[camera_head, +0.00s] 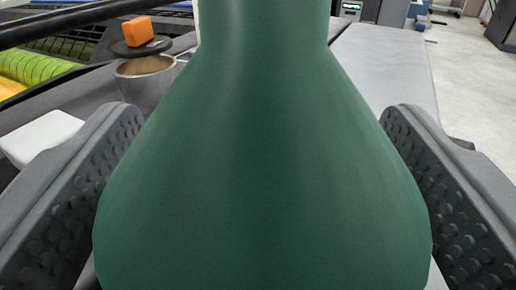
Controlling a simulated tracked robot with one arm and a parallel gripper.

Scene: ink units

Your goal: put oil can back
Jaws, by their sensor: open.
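A large dark green oil can (262,170) fills the middle of the head view, very close to the camera. It narrows upward to a neck, and its top and base are out of frame. My gripper (264,185) is open, with one grey studded finger on each side of the can. The can stands between the fingers. The left finger comes close to its side low in the picture, and the right finger does too; whether either touches cannot be told.
A metal cup (146,82) with a dark lid and an orange block (139,32) on it stands behind on the left. A white piece (42,136) lies at the far left. A grey flat surface (385,70) runs back on the right, with pale floor (468,85) beyond.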

